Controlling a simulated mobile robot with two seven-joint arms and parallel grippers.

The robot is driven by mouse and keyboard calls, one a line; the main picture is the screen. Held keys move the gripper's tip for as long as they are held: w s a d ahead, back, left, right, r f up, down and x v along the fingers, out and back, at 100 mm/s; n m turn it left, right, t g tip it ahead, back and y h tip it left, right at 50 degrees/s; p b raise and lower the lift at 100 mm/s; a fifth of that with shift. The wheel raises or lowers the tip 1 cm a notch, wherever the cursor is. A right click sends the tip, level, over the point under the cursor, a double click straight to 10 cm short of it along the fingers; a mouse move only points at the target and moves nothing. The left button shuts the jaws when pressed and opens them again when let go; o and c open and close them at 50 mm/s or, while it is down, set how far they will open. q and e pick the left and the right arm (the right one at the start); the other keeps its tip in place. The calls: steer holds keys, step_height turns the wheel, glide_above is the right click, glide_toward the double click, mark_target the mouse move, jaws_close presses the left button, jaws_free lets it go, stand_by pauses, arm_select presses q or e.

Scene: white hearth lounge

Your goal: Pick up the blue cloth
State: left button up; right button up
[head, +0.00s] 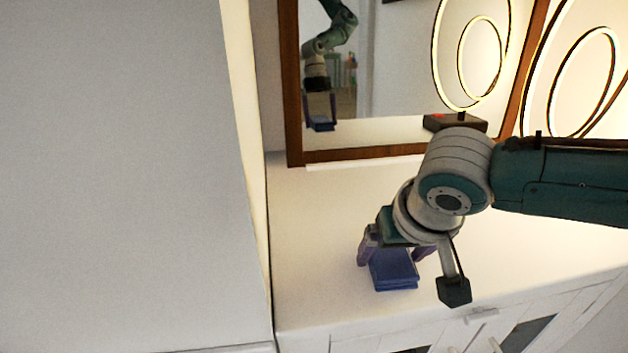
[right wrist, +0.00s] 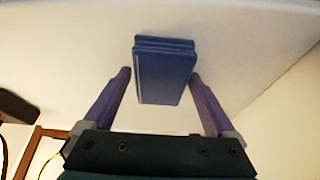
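The blue cloth (head: 394,270) is a folded, layered block lying on the white cabinet top. In the right wrist view the blue cloth (right wrist: 165,72) shows between and slightly beyond the fingertips. My right gripper (head: 394,259) is above the cloth with its purple fingers spread to either side of it. In the right wrist view the right gripper (right wrist: 159,75) is open, with a gap visible on the left side; the right fingertip looks close to the cloth's edge, and contact cannot be told. My left gripper is not in view.
The white cabinet top (head: 315,230) is clear left of the cloth. A wood-framed mirror (head: 385,90) stands behind, reflecting my arm. A ring lamp with a dark base (head: 455,123) stands at the back right. A tall white panel (head: 120,180) fills the left.

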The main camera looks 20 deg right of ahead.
mark_target(393, 255)
steer(key=c, duration=1)
steer(key=shift+r, duration=0.15)
steer(key=shift+c, duration=0.2)
step_height(393, 255, up, 20)
steer(key=p, duration=0.4)
steer(key=shift+r, duration=0.15)
